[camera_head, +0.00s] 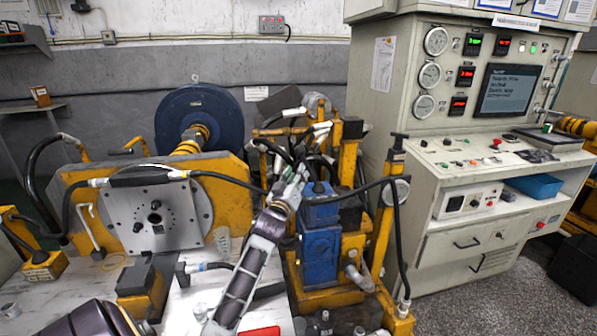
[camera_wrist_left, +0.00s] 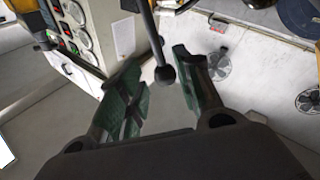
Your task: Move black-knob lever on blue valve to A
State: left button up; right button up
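The blue valve (camera_head: 320,255) stands upright on the yellow frame, right of the middle in the head view. My left gripper (camera_head: 292,182) is at the upper left of the valve, with its arm rising from the bottom of the picture. In the left wrist view the two green-black fingers of my left gripper (camera_wrist_left: 155,62) are apart. The black knob (camera_wrist_left: 165,75) on its thin rod shows between them, with a gap visible on each side. In the head view hoses and the gripper crowd this spot, so I cannot make out the lever clearly. My right gripper is not in view.
Black hoses (camera_head: 225,180) run across the yellow frame close to my left gripper. A yellow post (camera_head: 388,215) with a gauge stands right of the valve. The control cabinet (camera_head: 425,180) fills the right side. A grey flange plate (camera_head: 150,217) is at the left.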

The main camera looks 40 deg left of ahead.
pick_arm(q)
jog(key=shift+v, duration=1.65)
jog(key=shift+r, duration=0.1)
